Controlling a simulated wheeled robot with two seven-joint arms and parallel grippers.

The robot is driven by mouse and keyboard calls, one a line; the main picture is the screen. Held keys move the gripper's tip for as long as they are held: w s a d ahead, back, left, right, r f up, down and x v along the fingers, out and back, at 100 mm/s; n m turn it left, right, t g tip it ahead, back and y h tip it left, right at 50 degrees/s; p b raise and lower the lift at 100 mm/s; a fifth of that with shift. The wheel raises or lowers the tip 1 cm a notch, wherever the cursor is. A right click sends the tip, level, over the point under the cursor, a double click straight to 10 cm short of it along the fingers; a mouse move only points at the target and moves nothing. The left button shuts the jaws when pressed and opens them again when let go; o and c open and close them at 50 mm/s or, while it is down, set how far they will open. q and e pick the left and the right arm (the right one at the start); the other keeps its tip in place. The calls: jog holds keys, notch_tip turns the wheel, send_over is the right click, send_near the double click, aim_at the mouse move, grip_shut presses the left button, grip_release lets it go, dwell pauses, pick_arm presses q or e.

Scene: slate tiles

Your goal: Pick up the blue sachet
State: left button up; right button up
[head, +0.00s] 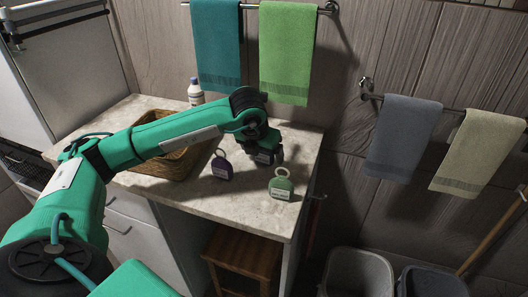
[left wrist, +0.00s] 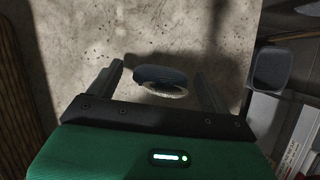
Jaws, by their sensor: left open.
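My left gripper (head: 264,154) points down over the right back part of the counter. In the left wrist view my left gripper (left wrist: 159,75) is open, with one finger on each side of a dark blue rounded thing, likely the blue sachet (left wrist: 160,76). No finger is seen touching it. In the head view the sachet is mostly hidden by the gripper. A purple sachet (head: 222,168) with a ring stands to the left of the gripper, and a green sachet (head: 281,187) stands to its front right. My right gripper is not in view.
A wicker basket (head: 156,163) and a white bottle (head: 195,92) stand on the left of the stone counter (head: 235,212). Towels hang on the wall behind and to the right. A wooden stool (head: 243,258) is under the counter, and grey bins (head: 360,274) stand on the floor.

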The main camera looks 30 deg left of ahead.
pick_arm(q)
jog(key=shift+f, duration=0.1)
jog(key=c, duration=1.1)
jog(key=shift+o, duration=0.2)
